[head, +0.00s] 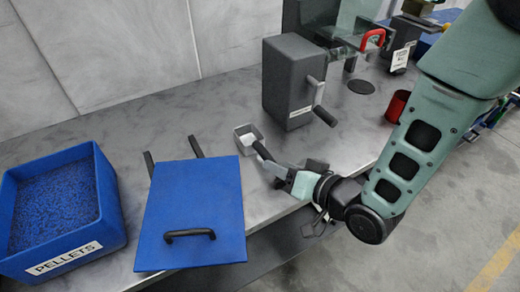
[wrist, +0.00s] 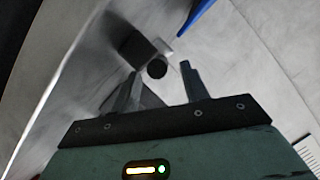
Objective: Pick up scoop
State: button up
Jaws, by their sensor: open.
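The scoop (head: 246,131) is a small grey metal pan with a black handle, lying on the grey bench right of the blue lid. In the wrist view, the round black end of its handle (wrist: 157,69) faces me, just beyond and between my fingertips. My gripper (head: 268,168) is at the bench's front edge, reaching in from the right beside the handle. It also shows in the wrist view (wrist: 160,78) with its two fingers spread apart and nothing held between them. Whether the fingers touch the handle cannot be told.
A blue bin labelled PELLETS (head: 112,205) stands at left. A blue lid with a black handle (head: 195,200) leans at the bench's front. A dark grey box with a crank (head: 288,85) stands behind the scoop. A red cup (head: 397,105) is at right, beyond my arm.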

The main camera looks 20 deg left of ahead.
aim_at(273, 160)
jog(key=shift+p+x, duration=0.35)
jog(key=shift+x, duration=1.5)
jog(key=shift+w+r, duration=0.1)
jog(key=shift+r, duration=0.05)
grip_shut()
